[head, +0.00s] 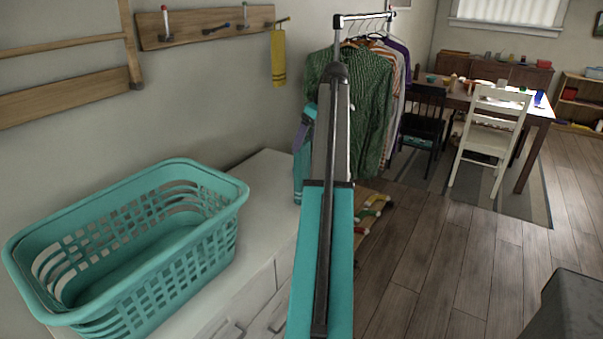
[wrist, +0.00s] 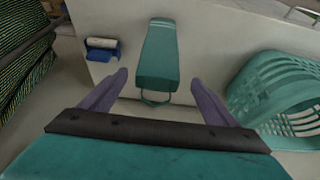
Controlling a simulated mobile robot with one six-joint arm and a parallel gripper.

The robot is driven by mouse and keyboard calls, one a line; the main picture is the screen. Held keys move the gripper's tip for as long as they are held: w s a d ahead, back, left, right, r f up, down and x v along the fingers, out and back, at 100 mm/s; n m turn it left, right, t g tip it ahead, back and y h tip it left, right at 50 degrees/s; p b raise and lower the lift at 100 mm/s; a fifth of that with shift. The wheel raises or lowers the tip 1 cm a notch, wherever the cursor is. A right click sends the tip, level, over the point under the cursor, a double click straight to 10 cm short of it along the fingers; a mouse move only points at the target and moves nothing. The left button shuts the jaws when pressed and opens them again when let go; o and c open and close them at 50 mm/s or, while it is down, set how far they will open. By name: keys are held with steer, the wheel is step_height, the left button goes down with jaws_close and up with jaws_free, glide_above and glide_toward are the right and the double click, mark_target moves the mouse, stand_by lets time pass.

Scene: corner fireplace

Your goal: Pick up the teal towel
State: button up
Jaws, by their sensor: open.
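My gripper (wrist: 158,78) is open and empty. Its two purple fingers stand apart, one to each side of the towel's lower end, and the towel lies between or just beyond the tips. I cannot tell the height gap. In the head view the towel is hidden behind my arm, and only part of my gripper's teal and purple housing shows.
A teal laundry basket (head: 130,250) stands on the white dresser (head: 262,180), close to the right finger in the wrist view (wrist: 280,95). A blue and white rolled item (wrist: 102,50) lies left of the towel. Clothes (head: 365,105) hang on a rack beyond the dresser.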

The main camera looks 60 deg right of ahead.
mark_target(302, 167)
steer(key=shift+p+x, duration=0.6)
steer(key=shift+x, duration=2)
steer(key=shift+d, duration=0.15)
steer(key=c, duration=1.7)
steer(key=shift+c, duration=0.2)
steer(key=shift+r, duration=0.1)
